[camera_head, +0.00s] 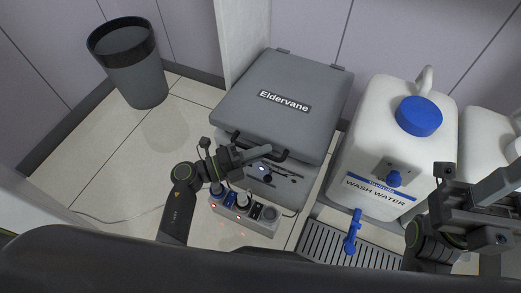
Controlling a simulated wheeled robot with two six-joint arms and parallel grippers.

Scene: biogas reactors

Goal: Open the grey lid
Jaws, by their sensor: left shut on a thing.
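The grey lid (300,85), labelled "Eldervane", covers the top of a grey box unit (285,185), with its hinges at the back by the wall. It looks down on the box; I cannot tell whether a small gap shows at its front. A dark bar handle (280,155) runs along the lid's front edge. My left gripper (237,157) is at the left part of this handle and shut on it; the fingertips are partly hidden. My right gripper (496,190) is at the right edge, away from the lid, and its jaws are not clear.
A power strip (262,228) with plugs stands in front of the box. A white wash-water container (375,130) with a blue cap and tap stands close to its right, above a drain grate (330,245). A grey bin (138,80) stands at the back left.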

